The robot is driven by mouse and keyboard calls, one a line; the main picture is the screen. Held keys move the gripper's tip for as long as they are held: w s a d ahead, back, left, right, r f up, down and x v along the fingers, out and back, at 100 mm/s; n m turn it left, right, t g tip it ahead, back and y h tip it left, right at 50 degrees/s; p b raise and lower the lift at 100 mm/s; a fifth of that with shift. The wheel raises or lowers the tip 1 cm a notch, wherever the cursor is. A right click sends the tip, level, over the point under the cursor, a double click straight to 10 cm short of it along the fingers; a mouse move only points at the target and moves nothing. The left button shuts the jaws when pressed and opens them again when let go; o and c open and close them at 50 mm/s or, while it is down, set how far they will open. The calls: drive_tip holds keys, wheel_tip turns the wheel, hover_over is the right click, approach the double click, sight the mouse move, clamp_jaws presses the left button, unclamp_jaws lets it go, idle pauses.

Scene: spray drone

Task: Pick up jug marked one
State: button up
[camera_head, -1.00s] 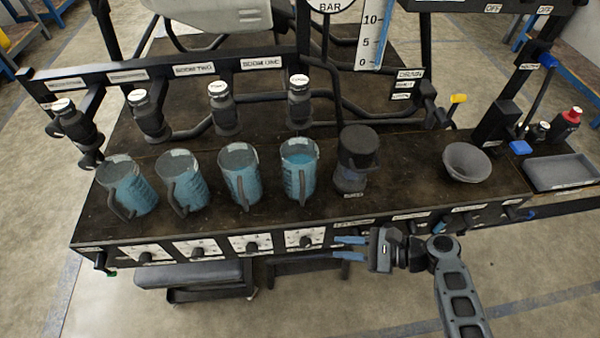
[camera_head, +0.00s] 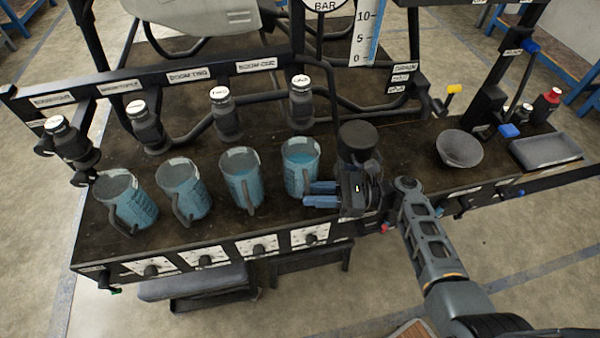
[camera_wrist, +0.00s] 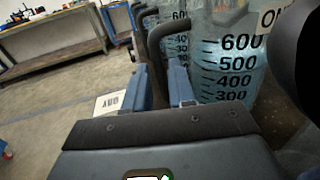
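The jug marked one appears to be the rightmost blue-liquid jug (camera_head: 302,168) in the head view, below the boom one label. In the wrist view a close jug (camera_wrist: 235,60) shows measuring marks and a partly cut-off label starting "ON". Its dark handle (camera_wrist: 155,45) rises between my blue fingers in that view. My gripper (camera_head: 312,194) is open beside this jug's lower right in the head view. In the wrist view its fingers (camera_wrist: 160,75) stand apart, one on each side of the handle. Whether they touch it I cannot tell.
Other jugs (camera_head: 240,180) stand in a row to the left. A dark-lidded container (camera_head: 357,140) is close behind my gripper. A grey bowl (camera_head: 459,150) and a tray (camera_head: 545,152) are farther right. Bottles (camera_head: 302,100) hang on the rack behind the jugs.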

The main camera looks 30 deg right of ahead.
drive_tip(key=shift+x, duration=2)
drive_tip(key=shift+c, duration=0.3)
clamp_jaws()
